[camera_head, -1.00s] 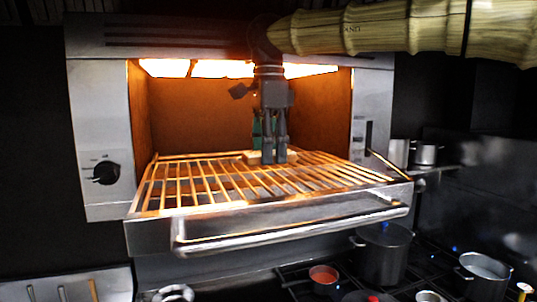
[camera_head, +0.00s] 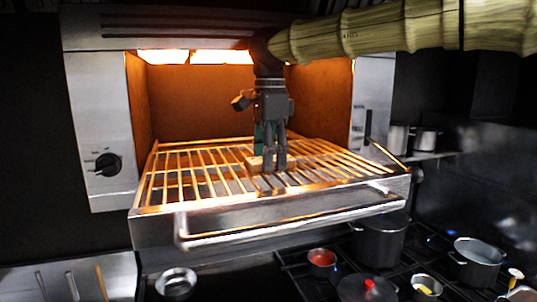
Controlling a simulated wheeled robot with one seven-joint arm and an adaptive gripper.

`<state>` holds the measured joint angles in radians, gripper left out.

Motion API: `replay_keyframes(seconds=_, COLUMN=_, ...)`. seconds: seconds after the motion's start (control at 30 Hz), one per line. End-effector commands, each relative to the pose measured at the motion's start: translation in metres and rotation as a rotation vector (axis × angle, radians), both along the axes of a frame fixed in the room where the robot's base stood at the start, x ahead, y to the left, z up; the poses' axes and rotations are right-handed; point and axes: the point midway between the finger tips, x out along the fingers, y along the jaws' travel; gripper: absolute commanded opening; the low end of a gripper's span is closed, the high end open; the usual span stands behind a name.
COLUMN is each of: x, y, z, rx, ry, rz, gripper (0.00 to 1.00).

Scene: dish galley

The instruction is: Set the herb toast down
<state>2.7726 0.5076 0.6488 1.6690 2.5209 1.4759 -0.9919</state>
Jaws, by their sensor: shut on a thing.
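The herb toast (camera_head: 256,163) is a small pale slab low at the rack, mostly hidden behind my gripper's fingers. My gripper (camera_head: 274,166) points straight down over the middle of the wire rack (camera_head: 190,184) and is shut on the toast. The toast looks very close to the rack bars. I cannot tell whether it touches them. The rack is pulled out of the lit grill oven (camera_head: 97,110).
The rack's front bar handle (camera_head: 290,226) sticks out toward me. The oven's side walls and glowing top elements (camera_head: 195,57) surround the rear space. Several pots, including a red-filled one (camera_head: 321,259), stand on the stove below right. Bare rack lies left and right of the gripper.

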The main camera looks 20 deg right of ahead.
Motion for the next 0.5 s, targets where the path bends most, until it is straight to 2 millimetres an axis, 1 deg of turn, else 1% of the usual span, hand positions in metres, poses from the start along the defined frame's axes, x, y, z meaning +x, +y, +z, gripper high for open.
replay_keyframes(seconds=0.17, x=-0.0001, y=0.0001, z=-0.0034, rx=0.0, ry=0.0, rz=0.001, gripper=0.23)
replay_keyframes(seconds=0.2, x=-0.0001, y=0.0002, z=-0.0028, rx=0.0, ry=0.0, rz=0.001, gripper=0.54)
replay_keyframes(seconds=0.27, x=-0.0001, y=0.0001, z=-0.0028, rx=-0.001, ry=0.0, rz=0.001, gripper=0.65)
replay_keyframes(seconds=0.3, x=-0.0001, y=0.0001, z=-0.0028, rx=0.0, ry=0.0, rz=0.0, gripper=0.68)
replay_keyframes(seconds=0.5, x=-0.0001, y=0.0001, z=-0.0028, rx=0.0, ry=0.0, rz=0.0, gripper=0.68)
